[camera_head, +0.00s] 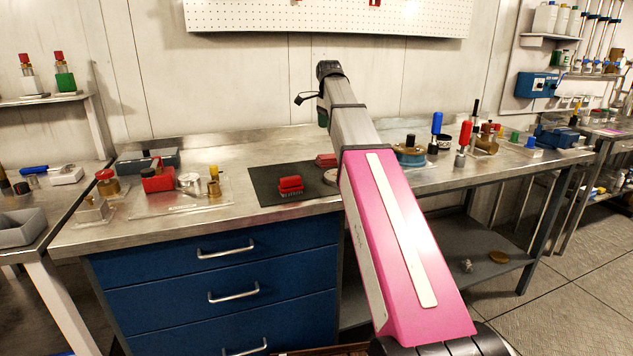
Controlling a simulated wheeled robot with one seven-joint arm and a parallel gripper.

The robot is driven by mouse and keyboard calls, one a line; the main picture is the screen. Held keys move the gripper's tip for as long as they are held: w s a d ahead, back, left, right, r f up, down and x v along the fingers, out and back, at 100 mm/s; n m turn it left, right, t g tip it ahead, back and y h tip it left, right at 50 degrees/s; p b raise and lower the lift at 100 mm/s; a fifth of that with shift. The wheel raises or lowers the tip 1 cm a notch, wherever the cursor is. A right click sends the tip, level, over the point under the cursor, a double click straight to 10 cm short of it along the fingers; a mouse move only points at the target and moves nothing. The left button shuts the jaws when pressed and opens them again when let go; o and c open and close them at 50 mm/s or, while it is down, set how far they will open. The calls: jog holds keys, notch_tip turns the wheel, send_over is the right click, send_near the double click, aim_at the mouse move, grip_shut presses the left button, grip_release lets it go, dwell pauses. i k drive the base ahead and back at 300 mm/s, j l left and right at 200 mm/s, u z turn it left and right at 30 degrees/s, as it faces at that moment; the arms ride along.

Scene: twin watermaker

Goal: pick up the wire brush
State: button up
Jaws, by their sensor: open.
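On a black mat (262,187) on the metal workbench lies a small red block (290,183) with a darker, rough lower part. It looks like the wire brush, but it is too small to be sure. A second red block (325,160) lies behind it at the mat's far edge, close to my arm in the picture. My pink and grey arm reaches up and forward over the bench, right of the mat. My gripper cannot be made out; the far end of the arm hides what is beyond it.
A clear tray (150,208) with a red item and brass parts stands left of the mat. A blue-based round part (409,155) and red- and blue-handled tools stand on the right. Bare metal separates tray and mat.

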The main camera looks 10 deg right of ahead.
aim_at(289, 186)
jog(key=l+u, duration=0.25)
jog(key=l, duration=0.95)
jog(key=l+u, duration=0.3)
jog(key=l, duration=0.95)
